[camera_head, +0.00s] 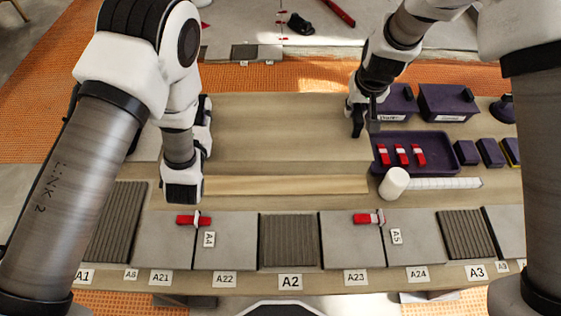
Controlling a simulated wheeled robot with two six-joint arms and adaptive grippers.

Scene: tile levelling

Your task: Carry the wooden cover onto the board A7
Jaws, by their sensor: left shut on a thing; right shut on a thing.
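The wooden cover (285,135) is a wide, pale brown panel in the middle of the head view, with a lighter front edge. My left gripper (203,150) is shut on its left side. My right gripper (364,116) is shut on its right side. The cover looks roughly level; whether it touches the table is hard to tell. No label A7 is readable, so I cannot tell which board it is.
Grey tiles (225,245) and dark ribbed boards (289,240) line the front, with red clips (366,218) on seams. Right of the cover are a purple tray (437,143) with red wedges, purple bins (445,101), a white cylinder (394,183) and a white strip (445,183).

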